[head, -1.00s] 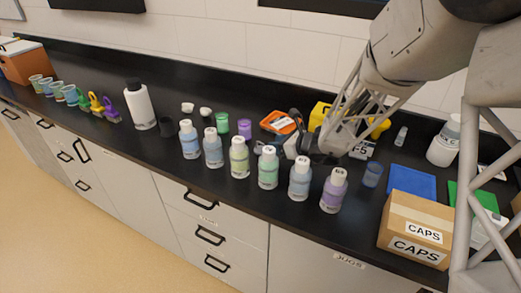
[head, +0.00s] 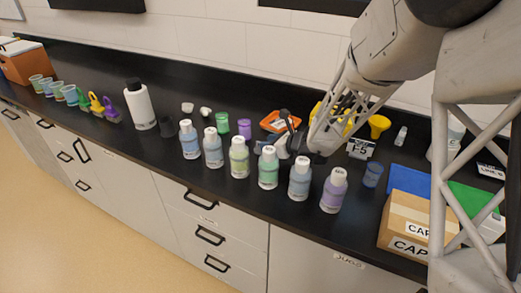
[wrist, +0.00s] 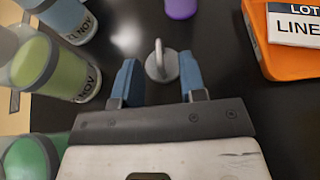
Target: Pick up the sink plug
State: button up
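The sink plug (wrist: 161,66) is a small grey disc with an upright ring or loop, on the black counter in the wrist view. In the head view my gripper (head: 270,144) is low over the counter behind the row of bottles, and I cannot make out the plug there.
Several labelled bottles (head: 268,170) stand in a row in front of my gripper. An orange tray (wrist: 265,55) with a LINE label lies to the right in the wrist view. A purple cup (wrist: 181,8) stands beyond the plug. A CAPS box (head: 408,212) stands at right.

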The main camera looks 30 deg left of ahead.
jog(key=shift+x, duration=2)
grip_shut()
